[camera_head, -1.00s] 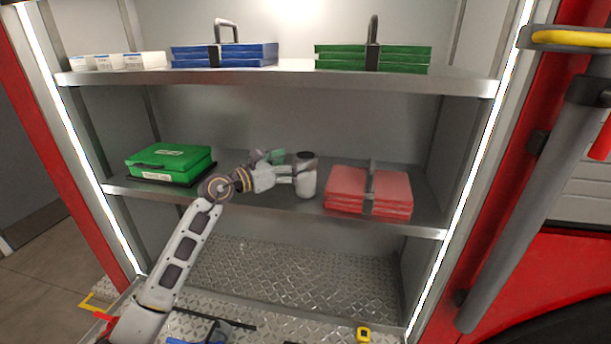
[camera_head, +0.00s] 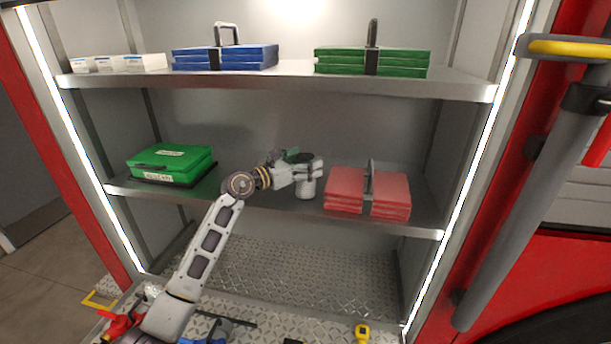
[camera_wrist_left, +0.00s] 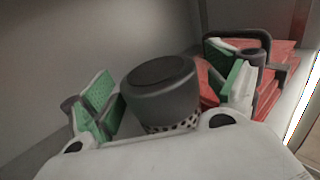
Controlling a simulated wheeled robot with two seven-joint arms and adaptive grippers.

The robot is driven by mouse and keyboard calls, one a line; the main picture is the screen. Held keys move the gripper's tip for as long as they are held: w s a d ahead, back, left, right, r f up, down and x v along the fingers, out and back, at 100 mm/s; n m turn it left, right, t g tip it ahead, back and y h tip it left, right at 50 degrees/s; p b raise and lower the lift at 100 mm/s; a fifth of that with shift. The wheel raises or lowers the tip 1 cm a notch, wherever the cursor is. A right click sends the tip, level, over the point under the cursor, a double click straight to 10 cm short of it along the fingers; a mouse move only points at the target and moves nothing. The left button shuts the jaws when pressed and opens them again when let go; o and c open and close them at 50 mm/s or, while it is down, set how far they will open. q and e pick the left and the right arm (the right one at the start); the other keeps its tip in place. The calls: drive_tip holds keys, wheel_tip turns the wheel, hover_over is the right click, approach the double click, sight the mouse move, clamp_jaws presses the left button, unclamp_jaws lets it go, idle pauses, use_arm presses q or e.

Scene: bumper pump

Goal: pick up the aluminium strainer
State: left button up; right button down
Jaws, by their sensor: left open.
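The aluminium strainer (camera_head: 306,188), a grey cylinder with a dark top, stands upright on the middle shelf. In the left wrist view the strainer (camera_wrist_left: 162,92) shows its dark cap and a perforated band below it. My left gripper (camera_head: 308,168) is at the strainer's upper part in the head view. In the wrist view the left gripper (camera_wrist_left: 170,100) is open, with a green-padded finger on each side of the strainer and a visible gap at the left finger. Contact on the right side is unclear. The strainer's lower part is hidden in the wrist view. My right gripper is not in view.
A red folded stack (camera_head: 345,188) with a dark strap stands close to the right of the strainer. A green case (camera_head: 170,163) is at the left of the middle shelf (camera_head: 250,196). The upper shelf (camera_head: 290,78) bears blue and green stacks and white boxes.

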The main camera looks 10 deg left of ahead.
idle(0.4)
use_arm(q)
drive_tip(key=c, duration=1.9)
drive_tip(key=shift+r, duration=0.1)
clamp_jaws()
